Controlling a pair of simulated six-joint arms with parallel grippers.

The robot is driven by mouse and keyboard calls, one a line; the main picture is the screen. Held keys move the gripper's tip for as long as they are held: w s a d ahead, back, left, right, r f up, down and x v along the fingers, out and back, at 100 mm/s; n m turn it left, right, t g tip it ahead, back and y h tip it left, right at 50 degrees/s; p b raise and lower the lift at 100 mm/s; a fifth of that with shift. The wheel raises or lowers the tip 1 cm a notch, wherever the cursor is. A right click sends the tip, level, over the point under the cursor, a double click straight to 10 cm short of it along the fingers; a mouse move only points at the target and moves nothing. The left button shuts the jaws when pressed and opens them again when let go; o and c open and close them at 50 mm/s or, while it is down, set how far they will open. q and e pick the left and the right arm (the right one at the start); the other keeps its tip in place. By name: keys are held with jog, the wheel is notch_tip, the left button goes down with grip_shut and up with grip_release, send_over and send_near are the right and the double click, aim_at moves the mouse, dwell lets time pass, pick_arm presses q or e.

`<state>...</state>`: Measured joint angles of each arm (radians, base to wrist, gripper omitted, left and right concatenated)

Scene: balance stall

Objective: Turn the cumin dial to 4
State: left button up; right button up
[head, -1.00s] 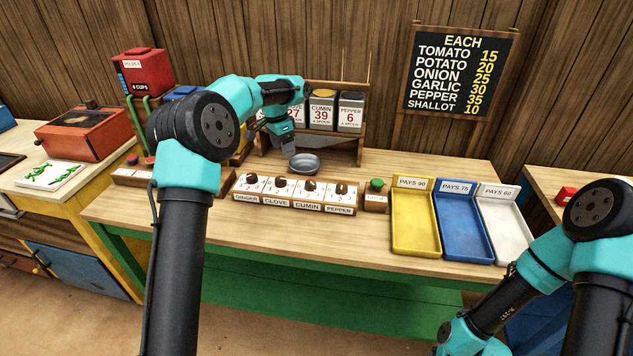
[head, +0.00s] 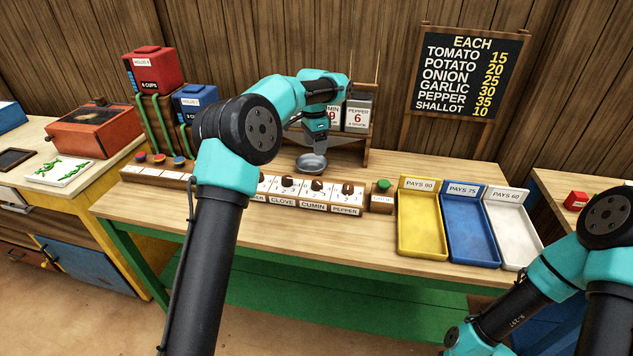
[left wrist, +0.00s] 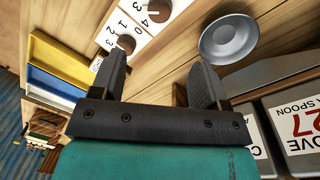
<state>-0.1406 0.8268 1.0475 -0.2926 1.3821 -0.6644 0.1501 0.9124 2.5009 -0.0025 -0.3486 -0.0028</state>
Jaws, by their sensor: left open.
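The cumin dial (head: 317,185) is a dark brown knob on a white numbered plate, above the CUMIN label (head: 313,206) in the row of dials. The clove dial (head: 287,182) is left of it and the pepper dial (head: 347,189) right. My left gripper (head: 316,138) is above the table behind the dial row, near the grey bowl (head: 312,163). In the left wrist view my left gripper (left wrist: 160,62) is open and empty. Two knobs show beyond its fingers there, probably the pepper dial (left wrist: 126,43) and cumin dial (left wrist: 157,10). My right gripper is out of view.
A green button (head: 383,185) stands right of the dials, before the yellow (head: 422,252), blue (head: 470,255) and white (head: 517,262) trays. The spice jar rack stands behind my left gripper, its pepper jar (head: 358,112) visible. My left arm hides the ginger dial.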

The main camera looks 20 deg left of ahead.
aim_at(317, 182)
pick_arm(q)
jog(key=f, duration=0.9)
jog(key=s+f, duration=0.1)
jog(key=f, duration=0.4)
jog(key=shift+d, duration=0.35)
jog(key=shift+c, duration=0.2)
jog(key=c, duration=0.9)
